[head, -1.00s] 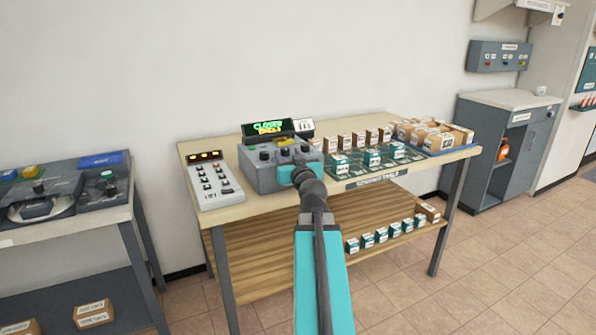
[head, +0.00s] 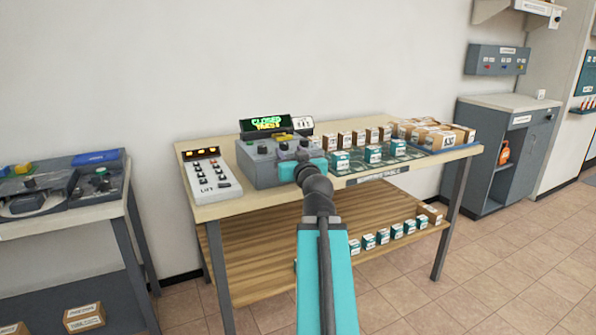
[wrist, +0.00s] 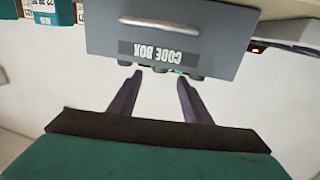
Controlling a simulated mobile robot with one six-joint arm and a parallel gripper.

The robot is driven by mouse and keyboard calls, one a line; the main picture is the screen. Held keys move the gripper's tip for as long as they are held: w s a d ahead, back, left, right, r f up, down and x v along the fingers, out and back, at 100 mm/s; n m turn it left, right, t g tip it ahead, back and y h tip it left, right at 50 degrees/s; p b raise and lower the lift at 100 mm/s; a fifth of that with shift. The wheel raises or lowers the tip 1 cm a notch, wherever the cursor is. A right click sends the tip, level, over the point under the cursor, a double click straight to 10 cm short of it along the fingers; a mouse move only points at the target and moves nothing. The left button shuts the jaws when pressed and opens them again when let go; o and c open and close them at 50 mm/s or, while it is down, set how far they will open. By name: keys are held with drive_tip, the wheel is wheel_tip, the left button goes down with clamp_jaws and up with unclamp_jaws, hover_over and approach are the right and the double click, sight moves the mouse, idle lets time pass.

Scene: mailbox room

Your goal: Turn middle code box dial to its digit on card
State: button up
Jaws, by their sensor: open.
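The grey code box (head: 255,173) stands on the table, with dark dials on its top, the middle dial (head: 284,146) among them. A small white card (head: 303,125) stands behind it; its digits are too small to read. In the upside-down wrist view, the code box (wrist: 170,50) shows its labelled front and handle, with dial edges just past it. My gripper (wrist: 159,76) is open and empty, its fingers apart and pointing toward the dial edges. In the head view my wrist hides the fingers beside the box's right side. I cannot tell whether they touch a dial.
A lit display (head: 268,124) stands behind the box. A white keypad panel (head: 211,178) lies to its left. Several small teal-and-white boxes (head: 374,153) and brown parcels (head: 440,135) fill the table's right. Another table (head: 60,220) stands at left.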

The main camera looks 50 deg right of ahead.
drive_tip(key=b+v, duration=0.8)
drive_tip(key=b, duration=0.5)
idle(0.8)
idle(0.4)
drive_tip(key=shift+s, duration=0.15)
